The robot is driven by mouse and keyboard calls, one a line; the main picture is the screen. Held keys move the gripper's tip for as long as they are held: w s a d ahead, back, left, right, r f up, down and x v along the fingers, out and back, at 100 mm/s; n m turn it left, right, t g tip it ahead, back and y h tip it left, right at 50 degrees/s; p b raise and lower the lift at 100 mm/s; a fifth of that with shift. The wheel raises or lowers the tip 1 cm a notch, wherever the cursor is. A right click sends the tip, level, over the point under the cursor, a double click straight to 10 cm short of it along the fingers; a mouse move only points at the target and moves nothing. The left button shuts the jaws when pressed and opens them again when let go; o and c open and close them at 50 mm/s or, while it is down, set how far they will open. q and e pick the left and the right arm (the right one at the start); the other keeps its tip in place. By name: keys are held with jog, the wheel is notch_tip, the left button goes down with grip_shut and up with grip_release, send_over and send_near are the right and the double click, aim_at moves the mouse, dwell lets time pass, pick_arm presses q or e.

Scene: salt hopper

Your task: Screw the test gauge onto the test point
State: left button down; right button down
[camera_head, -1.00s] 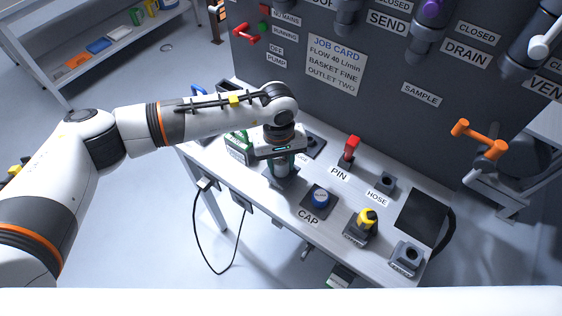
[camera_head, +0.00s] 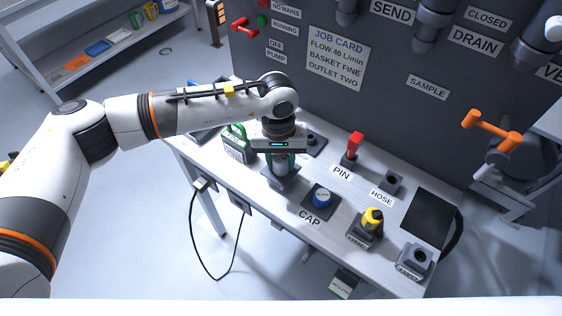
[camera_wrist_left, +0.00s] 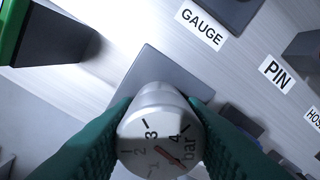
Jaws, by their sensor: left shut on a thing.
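My left gripper (camera_head: 280,166) points down over the bench and is shut on the test gauge. The wrist view shows the gauge (camera_wrist_left: 158,138) as a round silver body with a dial marked "3", "4" and "bar", between the green fingers (camera_wrist_left: 160,150). Under it is a square grey base (camera_wrist_left: 150,68), also visible in the head view (camera_head: 283,181). The test point itself is hidden by gauge and gripper. I cannot tell whether the gauge touches it or is threaded on. My right gripper is not in view.
A green container (camera_head: 238,145) stands close left of the gripper. The dark panel (camera_head: 420,110) rises behind the bench.

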pick_arm(q)
jog(key=c, duration=0.8)
grip_release()
jog(key=shift+a, duration=0.1)
jog(key=shift+c, duration=0.2)
